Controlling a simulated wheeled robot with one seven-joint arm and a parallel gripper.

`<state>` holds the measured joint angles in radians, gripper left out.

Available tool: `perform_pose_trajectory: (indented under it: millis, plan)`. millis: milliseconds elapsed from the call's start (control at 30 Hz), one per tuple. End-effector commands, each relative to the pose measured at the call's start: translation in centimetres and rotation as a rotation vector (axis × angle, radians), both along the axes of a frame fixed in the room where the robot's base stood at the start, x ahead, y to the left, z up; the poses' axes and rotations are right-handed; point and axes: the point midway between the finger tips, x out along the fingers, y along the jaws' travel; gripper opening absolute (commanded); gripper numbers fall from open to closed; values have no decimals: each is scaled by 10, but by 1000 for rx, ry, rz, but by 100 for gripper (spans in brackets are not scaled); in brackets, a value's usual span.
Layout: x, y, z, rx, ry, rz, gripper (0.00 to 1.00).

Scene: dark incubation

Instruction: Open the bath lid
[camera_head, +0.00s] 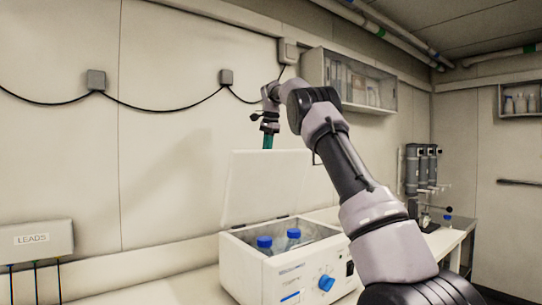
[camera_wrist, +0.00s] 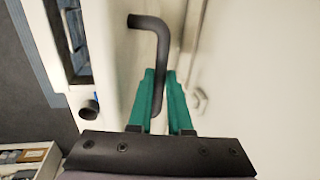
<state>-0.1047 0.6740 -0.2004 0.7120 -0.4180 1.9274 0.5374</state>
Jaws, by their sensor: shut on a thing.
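The bath (camera_head: 250,268) is a white box on the bench, with a blue dial on its front. Its white lid (camera_head: 262,188) stands raised, close to upright, at the back of the open box. Two blue-capped bottles (camera_head: 265,242) show inside. My gripper (camera_head: 268,142) is at the lid's top edge with its teal fingers pointing down. In the wrist view, the teal fingers (camera_wrist: 161,78) are shut on a dark bent handle (camera_wrist: 160,50) beside a pale surface. The handle is hidden in the head view.
A wall shelf (camera_head: 350,78) with folders and bottles is behind my arm. A cable runs along the wall at the left. A box marked LEADS (camera_head: 38,239) is at the far left. Dark upright equipment (camera_head: 420,165) stands at the right.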

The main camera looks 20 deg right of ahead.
Motion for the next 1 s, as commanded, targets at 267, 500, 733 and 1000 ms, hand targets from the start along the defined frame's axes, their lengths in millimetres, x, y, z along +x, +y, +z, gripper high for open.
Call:
perform_pose_trajectory:
  millis: [267, 500, 733, 1000]
  plan:
    - [6, 5, -4, 4, 9, 3, 0]
    - [6, 5, -4, 4, 9, 2, 0]
    - [6, 4, -3, 3, 8, 2, 47]
    - [5, 3, -1, 2, 4, 1, 47]
